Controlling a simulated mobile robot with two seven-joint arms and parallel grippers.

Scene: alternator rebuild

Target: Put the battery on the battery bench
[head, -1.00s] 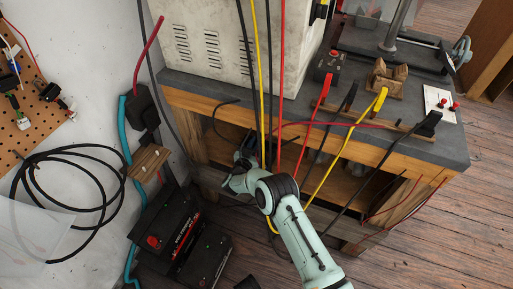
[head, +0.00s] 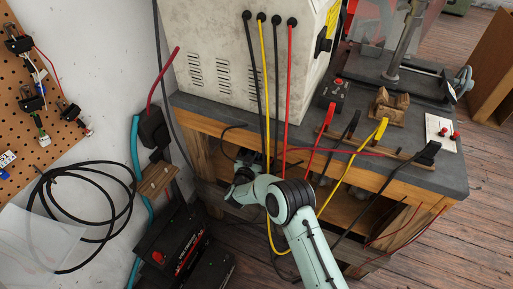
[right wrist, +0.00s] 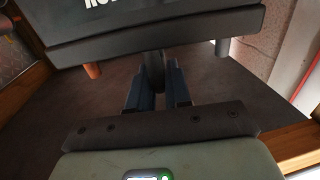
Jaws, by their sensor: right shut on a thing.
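My right gripper (right wrist: 158,90) is shut on a dark strap-like part of a black thing with white lettering (right wrist: 130,25), likely a battery. My left gripper is not in view.
A large vented cabinet (head: 225,75) stands on the bench top, with black, yellow and red cables (head: 289,90) hanging in front of my right gripper. Clamps lie along the bench's front edge. A coiled black cable (head: 75,215) hangs on the wall at left.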

